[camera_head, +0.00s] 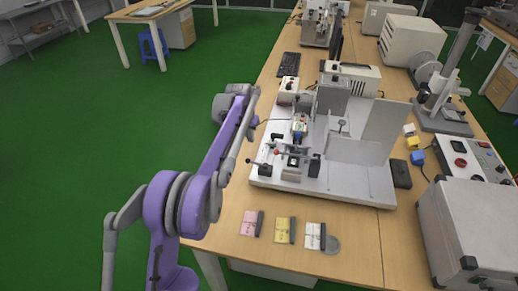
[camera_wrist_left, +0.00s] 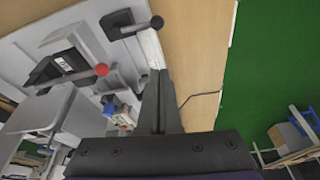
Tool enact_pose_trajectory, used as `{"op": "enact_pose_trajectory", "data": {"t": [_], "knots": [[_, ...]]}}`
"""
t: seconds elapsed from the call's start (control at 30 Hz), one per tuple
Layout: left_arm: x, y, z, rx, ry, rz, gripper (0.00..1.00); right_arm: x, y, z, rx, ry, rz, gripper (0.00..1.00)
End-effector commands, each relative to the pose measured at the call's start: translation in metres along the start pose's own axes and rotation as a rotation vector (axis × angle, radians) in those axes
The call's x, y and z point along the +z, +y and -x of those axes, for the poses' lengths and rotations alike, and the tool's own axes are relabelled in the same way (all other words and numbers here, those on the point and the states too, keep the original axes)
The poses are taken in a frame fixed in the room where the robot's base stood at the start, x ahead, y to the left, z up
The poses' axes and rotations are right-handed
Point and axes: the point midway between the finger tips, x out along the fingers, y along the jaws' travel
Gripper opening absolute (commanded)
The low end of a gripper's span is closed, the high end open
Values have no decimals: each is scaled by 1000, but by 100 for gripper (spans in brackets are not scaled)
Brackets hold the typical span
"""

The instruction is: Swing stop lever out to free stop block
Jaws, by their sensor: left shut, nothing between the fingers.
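A lever with a round black knob (camera_wrist_left: 156,22) sits at the near left corner of the fixture plate, on a black block (camera_wrist_left: 117,24); the knob shows in the head view too (camera_head: 248,161). A second lever carries a red knob (camera_wrist_left: 101,70), which also shows in the head view (camera_head: 277,152). I cannot tell which is the stop lever, or pick out the stop block. My left gripper (camera_wrist_left: 156,76) is shut and empty. Its fingertips appear beside the plate's edge, between the two knobs; touching is unclear. It is hard to make out in the head view (camera_head: 250,128). My right gripper is not seen.
The light fixture plate (camera_head: 345,185) has an upright panel (camera_head: 385,122) on its right. Pink (camera_head: 250,223), yellow (camera_head: 285,230) and white (camera_head: 315,236) cards lie at the front of the table. A dark cable (camera_wrist_left: 200,95) lies by the table's left edge.

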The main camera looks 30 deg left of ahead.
Motion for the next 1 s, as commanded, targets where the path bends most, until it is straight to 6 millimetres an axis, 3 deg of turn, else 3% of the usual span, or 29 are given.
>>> {"op": "enact_pose_trajectory", "data": {"t": [0.37,0.53,1.0], "knots": [[-1,-2,-2,0,-1,1,0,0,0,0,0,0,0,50],[-1,-1,-13,1,-1,0,0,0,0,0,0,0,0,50],[-1,-1,-99,1,0,1,0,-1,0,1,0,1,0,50]]}}
